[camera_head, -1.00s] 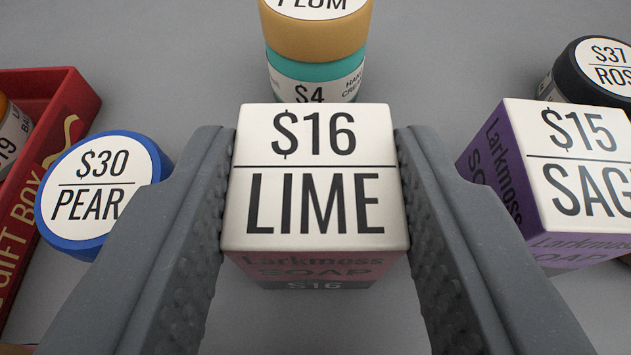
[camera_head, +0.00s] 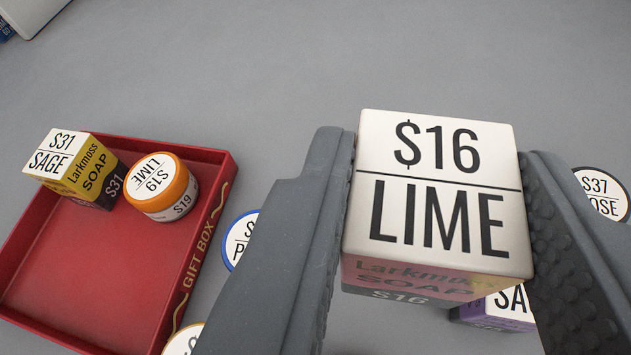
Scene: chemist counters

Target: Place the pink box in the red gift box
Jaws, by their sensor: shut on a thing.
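The pink box (camera_head: 420,277) is a soap box with a white top reading "$16 LIME" and a pink side reading "Larkmoss SOAP". My gripper (camera_head: 440,205) is shut on it, one grey finger on each side, and holds it above the counter. The red gift box (camera_head: 85,265) is an open, shallow tray at the left, with "GIFT BOX" on its right wall. A yellow and black soap box (camera_head: 90,172) and an orange-lidded jar (camera_head: 162,188) stand in its far part. The near part of its floor is bare.
A blue-rimmed jar (camera_head: 238,240) stands between the gift box and my left finger, partly hidden. Another round lid (camera_head: 184,341) shows at the bottom edge. A purple soap box (camera_head: 497,311) and a black-rimmed jar (camera_head: 604,192) are at the right. The far counter is mostly clear.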

